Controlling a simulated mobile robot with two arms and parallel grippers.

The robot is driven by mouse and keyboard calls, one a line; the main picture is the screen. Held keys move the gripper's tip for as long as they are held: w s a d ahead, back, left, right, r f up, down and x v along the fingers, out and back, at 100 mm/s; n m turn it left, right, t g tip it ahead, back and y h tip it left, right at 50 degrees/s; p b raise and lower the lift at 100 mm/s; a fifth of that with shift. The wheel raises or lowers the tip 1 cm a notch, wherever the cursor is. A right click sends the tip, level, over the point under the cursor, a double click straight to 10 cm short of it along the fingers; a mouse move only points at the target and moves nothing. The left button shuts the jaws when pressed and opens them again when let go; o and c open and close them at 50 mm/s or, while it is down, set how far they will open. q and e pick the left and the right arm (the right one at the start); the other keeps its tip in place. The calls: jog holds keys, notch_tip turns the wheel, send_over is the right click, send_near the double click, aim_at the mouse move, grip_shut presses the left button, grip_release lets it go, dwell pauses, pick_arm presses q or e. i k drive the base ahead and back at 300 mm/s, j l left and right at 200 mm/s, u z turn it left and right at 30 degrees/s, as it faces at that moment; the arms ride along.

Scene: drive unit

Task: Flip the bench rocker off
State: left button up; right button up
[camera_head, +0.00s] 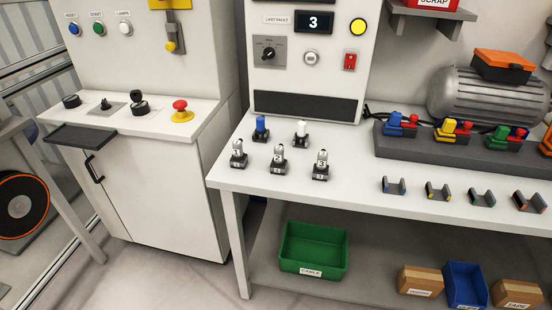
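A small red rocker switch (349,62) sits at the lower right of the light upright panel (285,82) at the back of the bench. It is small in the picture and I cannot tell which side of it is pressed in. A yellow round lamp (358,27) above it looks lit. Neither of my grippers is in view.
The panel also has a display reading 3 (313,22), a black rotary knob (268,54) and a round white button (311,58). A control cabinet (150,180) with a red mushroom button (180,106) stands left.

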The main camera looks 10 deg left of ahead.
aim_at(350, 60)
jog(key=i+l+u, duration=0.1)
jog(key=l+u, duration=0.15)
jog(key=l, duration=0.5)
jog(key=l+u, duration=0.25)
jog(key=l, duration=0.5)
